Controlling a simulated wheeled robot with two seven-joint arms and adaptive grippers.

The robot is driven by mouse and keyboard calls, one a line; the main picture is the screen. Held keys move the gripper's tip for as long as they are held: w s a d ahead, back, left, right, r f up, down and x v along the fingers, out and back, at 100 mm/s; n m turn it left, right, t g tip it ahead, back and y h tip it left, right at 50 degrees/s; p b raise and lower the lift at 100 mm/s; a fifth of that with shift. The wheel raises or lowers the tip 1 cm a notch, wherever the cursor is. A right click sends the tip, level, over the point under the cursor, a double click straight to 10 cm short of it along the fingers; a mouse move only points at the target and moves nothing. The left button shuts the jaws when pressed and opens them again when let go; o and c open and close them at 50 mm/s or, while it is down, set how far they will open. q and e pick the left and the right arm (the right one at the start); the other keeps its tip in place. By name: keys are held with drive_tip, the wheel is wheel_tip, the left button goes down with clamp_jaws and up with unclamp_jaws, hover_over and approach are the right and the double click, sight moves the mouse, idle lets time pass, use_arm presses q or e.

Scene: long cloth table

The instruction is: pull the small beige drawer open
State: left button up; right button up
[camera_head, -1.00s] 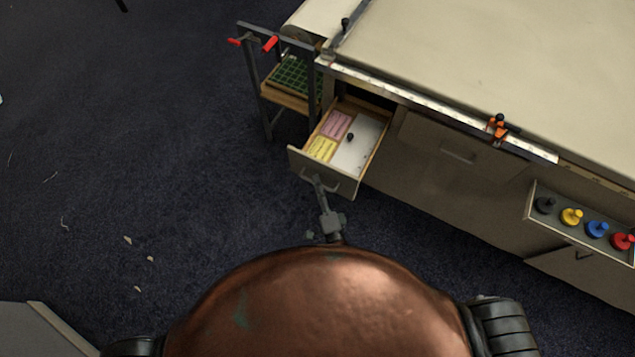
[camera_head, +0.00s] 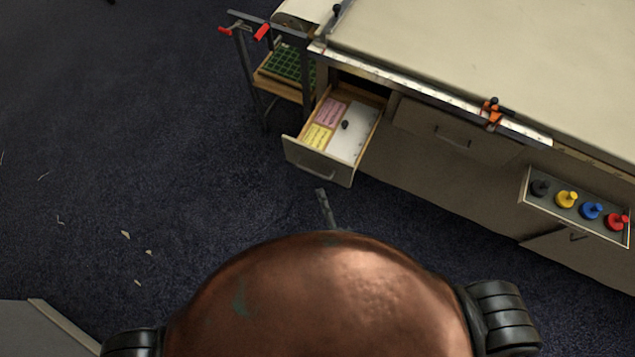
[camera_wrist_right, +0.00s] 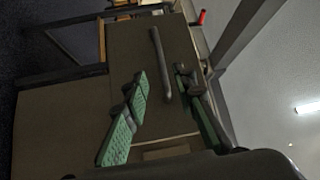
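The small beige drawer (camera_head: 318,165) stands pulled out from the left end of the long table's cabinet, with its inside showing. Its handle is on the front panel and also shows in the right wrist view (camera_wrist_right: 160,62). My right gripper (camera_head: 320,191) is just in front of the drawer, apart from the handle. In the right wrist view its green-padded fingers (camera_wrist_right: 161,82) are spread, with the handle ahead of the gap and nothing held. My left gripper is not in view.
Pink and yellow cards (camera_head: 324,124) and a dark knob (camera_head: 345,125) are in the drawer. A closed drawer (camera_head: 452,137) is to its right. A tray of coloured knobs (camera_head: 528,195) is farther right. A side rack (camera_head: 262,105) stands left.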

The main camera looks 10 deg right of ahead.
drive_tip(key=shift+v, duration=1.25)
drive_tip(key=s+d+f+n+g+p, duration=0.1)
drive_tip(key=s+d+f+n+g, duration=0.3)
drive_tip(key=f, duration=0.7)
drive_tip(key=s+d+f+n+g+h+p, duration=0.1)
drive_tip(key=s+d+f+n+g, duration=0.3)
drive_tip(key=f, duration=0.6)
drive_tip(key=s+d+f+n+g+p, duration=0.1)
drive_tip(key=s+d+f+n+g, duration=0.15)
drive_tip(key=s+d+f, duration=0.6)
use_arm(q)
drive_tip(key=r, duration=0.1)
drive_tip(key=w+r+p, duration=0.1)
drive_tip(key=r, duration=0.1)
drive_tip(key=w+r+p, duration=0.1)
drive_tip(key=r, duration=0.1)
use_arm(e)
drive_tip(key=s+d+f+n+g+h, duration=0.1)
drive_tip(key=s+d+f+g, duration=0.1)
drive_tip(key=s, duration=0.6)
drive_tip(key=s+d+f+n+g+h, duration=0.1)
drive_tip(key=s+d+f+n+g, duration=0.1)
drive_tip(key=s+f, duration=0.4)
drive_tip(key=s+d+f+n+g+h, duration=0.1)
drive_tip(key=s+d+f+g, duration=0.3)
drive_tip(key=s, duration=0.6)
drive_tip(key=shift+s+d+n, duration=0.25)
drive_tip(key=shift+d+n, duration=0.4)
drive_tip(key=shift+d, duration=0.4)
